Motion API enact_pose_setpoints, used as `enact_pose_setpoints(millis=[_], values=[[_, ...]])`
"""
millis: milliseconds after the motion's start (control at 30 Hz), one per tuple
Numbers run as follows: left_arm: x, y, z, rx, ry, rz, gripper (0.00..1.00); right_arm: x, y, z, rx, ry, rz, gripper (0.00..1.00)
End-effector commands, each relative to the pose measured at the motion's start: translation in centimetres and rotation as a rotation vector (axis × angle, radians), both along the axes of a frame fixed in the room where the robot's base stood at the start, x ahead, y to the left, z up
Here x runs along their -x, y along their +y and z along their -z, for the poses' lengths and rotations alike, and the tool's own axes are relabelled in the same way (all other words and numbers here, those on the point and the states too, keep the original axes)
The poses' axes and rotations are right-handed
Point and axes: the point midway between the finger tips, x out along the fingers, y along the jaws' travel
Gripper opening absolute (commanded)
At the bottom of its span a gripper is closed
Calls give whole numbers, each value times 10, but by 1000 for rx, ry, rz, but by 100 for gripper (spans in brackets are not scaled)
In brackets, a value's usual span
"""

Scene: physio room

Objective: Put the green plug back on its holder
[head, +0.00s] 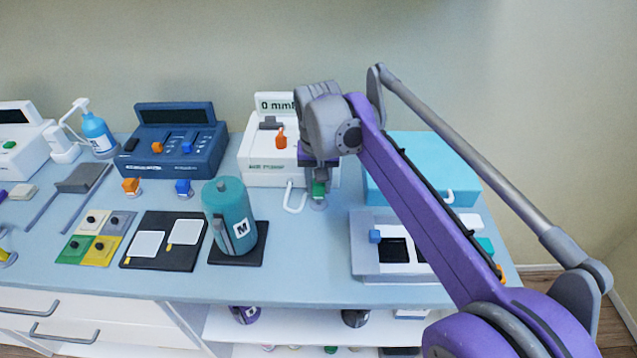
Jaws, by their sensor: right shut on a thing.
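My right gripper (319,180) points down in front of the white air pump box and is shut on the green plug (319,189). Only a small green part of the plug shows below the jaws; the rest is hidden by the gripper. A small round metallic holder (318,205) is directly below the plug on the counter. I cannot tell whether the plug is touching it or just above it. My left gripper is not in view.
The air pump box (262,180) stands behind, a teal box (405,190) to the right. An orange plug (131,185) and a blue plug (183,186) stand left. A teal cylinder (229,205) stands between. A grey tray (365,262) lies at front right.

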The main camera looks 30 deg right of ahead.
Motion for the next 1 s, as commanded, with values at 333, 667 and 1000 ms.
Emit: enact_pose_setpoints(millis=[333,667,1000], values=[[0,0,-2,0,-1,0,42,0,0,-1,0,0,0,3],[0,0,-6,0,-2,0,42,1,0,0,0,0,0,3],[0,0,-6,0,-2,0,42,1,0,0,0,0,0,3]])
